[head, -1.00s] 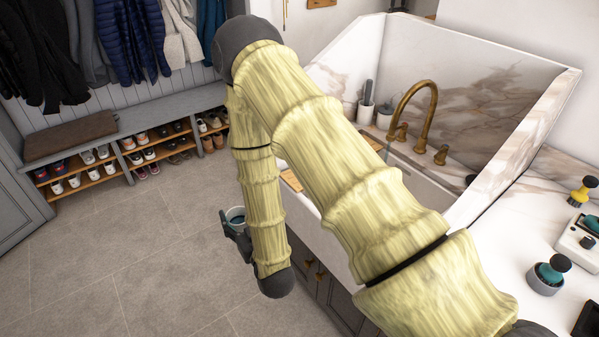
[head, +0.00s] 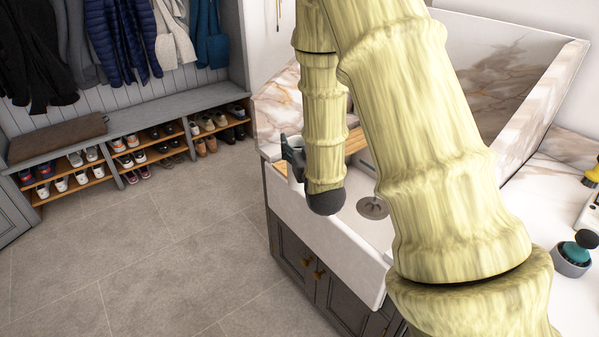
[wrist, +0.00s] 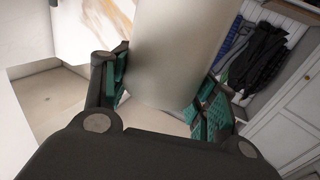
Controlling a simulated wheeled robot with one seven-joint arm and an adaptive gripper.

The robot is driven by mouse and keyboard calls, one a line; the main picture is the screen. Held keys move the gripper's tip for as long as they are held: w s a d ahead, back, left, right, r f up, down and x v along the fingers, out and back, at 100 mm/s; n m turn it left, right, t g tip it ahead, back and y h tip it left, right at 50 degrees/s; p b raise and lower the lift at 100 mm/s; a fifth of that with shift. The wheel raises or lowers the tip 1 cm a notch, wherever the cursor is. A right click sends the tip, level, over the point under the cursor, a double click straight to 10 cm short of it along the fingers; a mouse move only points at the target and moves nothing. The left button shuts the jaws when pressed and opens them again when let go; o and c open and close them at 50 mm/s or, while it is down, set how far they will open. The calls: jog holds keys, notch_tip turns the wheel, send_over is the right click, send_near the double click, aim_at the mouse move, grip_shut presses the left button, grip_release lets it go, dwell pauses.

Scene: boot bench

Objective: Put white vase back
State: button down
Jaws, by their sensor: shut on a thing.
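The white vase (wrist: 180,55) fills the upper middle of the wrist view as a smooth, pale cylinder. My gripper (wrist: 160,95) has its teal-padded fingers on both sides of it and is shut on it. In the head view my gripper (head: 291,158) is at the left end of the sink, over or beside its front corner. The vase is mostly hidden there behind my wrist and fingers. Whether the vase touches anything below cannot be told.
The white sink (head: 330,240) with a drain (head: 373,208) lies right of my gripper, above grey cabinets (head: 300,262). A wooden board (head: 355,140) is close behind my gripper. A teal brush in a cup (head: 573,254) stands on the right counter. The shoe bench (head: 150,120) is far left; floor between is clear.

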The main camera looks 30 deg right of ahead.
jog(key=shift+d+r, duration=0.15)
jog(key=shift+d, duration=0.15)
jog(key=w+d+f+p, duration=0.4)
jog(key=w+d, duration=0.4)
jog(key=w, duration=0.5)
jog(key=shift+w+d+f, duration=0.15)
jog(key=shift+d+f, duration=0.15)
jog(key=shift+f, duration=0.2)
jog(key=shift+c, duration=2.2)
grip_release()
jog(key=shift+f, duration=0.1)
jog(key=b+v, duration=0.2)
jog(key=v, duration=1)
jog(key=shift+a, duration=0.15)
